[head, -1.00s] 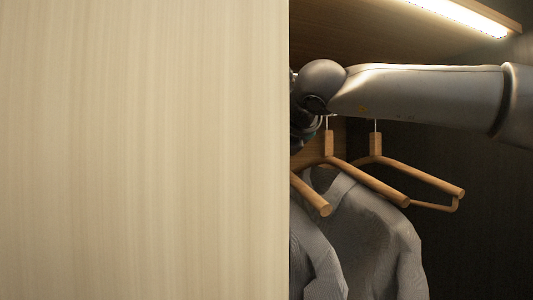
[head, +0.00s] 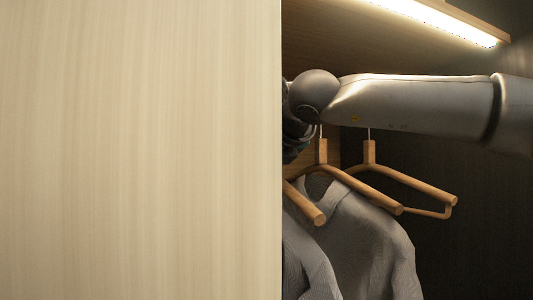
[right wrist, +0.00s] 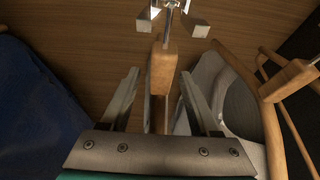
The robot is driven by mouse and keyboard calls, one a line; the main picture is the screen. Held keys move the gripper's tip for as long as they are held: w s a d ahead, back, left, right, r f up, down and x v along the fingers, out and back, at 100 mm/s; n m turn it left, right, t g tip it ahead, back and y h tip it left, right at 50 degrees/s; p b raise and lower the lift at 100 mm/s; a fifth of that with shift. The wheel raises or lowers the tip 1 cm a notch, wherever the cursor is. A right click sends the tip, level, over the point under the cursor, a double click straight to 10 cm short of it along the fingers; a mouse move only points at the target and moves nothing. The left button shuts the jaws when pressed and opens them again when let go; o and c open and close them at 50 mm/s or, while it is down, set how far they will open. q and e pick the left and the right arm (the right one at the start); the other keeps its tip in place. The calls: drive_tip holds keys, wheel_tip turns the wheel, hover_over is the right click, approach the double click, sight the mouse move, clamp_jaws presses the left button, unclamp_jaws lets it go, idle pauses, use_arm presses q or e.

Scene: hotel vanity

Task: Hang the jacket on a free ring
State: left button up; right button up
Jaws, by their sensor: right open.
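In the right wrist view my right gripper (right wrist: 160,74) is open, one finger on each side of a wooden hanger neck (right wrist: 162,68); I cannot tell whether they touch it. Metal fittings (right wrist: 171,12) are at the top of that view, above the neck. A dark blue garment (right wrist: 38,115) is at left and a pale grey garment (right wrist: 215,95) at right. In the head view grey jackets (head: 355,235) hang in the closet from wooden hangers (head: 345,180). My right gripper is hidden there behind the light wood panel. My left gripper is not in view.
The light wood panel (head: 140,150) fills the left half of the head view. A bare wooden hanger (head: 420,184) hangs at right, with dark free room beyond it. A lit strip (head: 440,20) runs under the shelf. Another hanger (right wrist: 290,80) is close right of my gripper.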

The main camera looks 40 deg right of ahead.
drive_tip(key=b+v, duration=0.2)
drive_tip(key=v, duration=1.3)
drive_tip(key=shift+b, duration=0.4)
drive_tip(key=shift+s, duration=0.15)
